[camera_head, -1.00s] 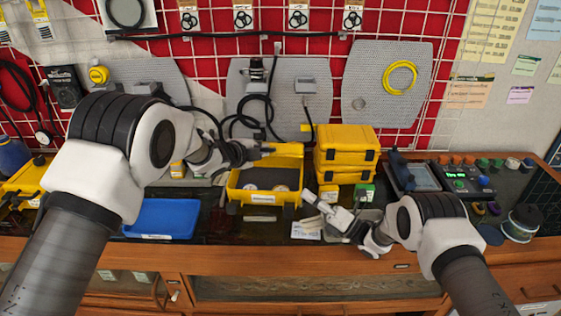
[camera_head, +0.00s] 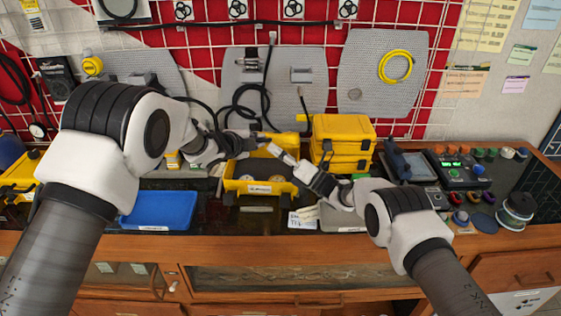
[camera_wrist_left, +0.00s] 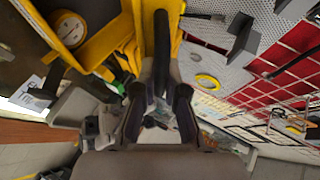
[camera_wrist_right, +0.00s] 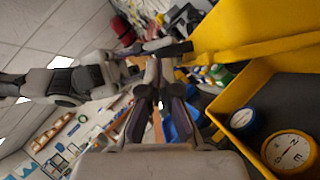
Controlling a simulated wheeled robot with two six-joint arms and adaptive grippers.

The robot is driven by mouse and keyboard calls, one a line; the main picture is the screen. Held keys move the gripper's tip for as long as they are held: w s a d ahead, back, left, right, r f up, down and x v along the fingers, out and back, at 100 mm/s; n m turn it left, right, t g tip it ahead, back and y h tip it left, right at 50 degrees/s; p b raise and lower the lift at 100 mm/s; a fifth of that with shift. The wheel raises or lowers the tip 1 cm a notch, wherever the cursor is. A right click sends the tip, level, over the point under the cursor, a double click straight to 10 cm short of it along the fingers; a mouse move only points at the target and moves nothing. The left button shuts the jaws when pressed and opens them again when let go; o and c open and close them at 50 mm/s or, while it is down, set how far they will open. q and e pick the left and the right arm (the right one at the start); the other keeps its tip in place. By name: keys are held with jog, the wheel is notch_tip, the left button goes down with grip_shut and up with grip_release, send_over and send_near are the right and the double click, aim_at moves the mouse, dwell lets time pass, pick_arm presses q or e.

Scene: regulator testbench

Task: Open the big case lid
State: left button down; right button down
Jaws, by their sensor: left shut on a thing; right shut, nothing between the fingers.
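The big yellow case (camera_head: 273,187) stands at the middle of the bench with its inside showing. Round gauges (camera_wrist_right: 287,150) lie in it. Its lid (camera_head: 283,138) is up at the back, its yellow edge (camera_wrist_right: 270,45) large in the right wrist view. My left gripper (camera_head: 256,142) is at the lid's left; its fingers (camera_wrist_left: 160,95) are shut on the lid, at a black bar along the yellow. My right gripper (camera_head: 272,150) is shut and empty, above the case in front of the lid. Whether it touches the lid I cannot tell.
Stacked yellow cases (camera_head: 342,140) stand close to the right of the big case. A blue tray (camera_head: 160,210) lies to the left. A grey tray (camera_head: 340,217) and a white card (camera_head: 303,219) lie at the front. A device with green lights (camera_head: 462,170) stands to the right.

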jog(key=shift+w+r+m+t+h, duration=0.3)
jog(key=shift+w+r+m, duration=0.1)
jog(key=shift+r, duration=0.25)
pick_arm(q)
jog(key=c, duration=1.2)
grip_release()
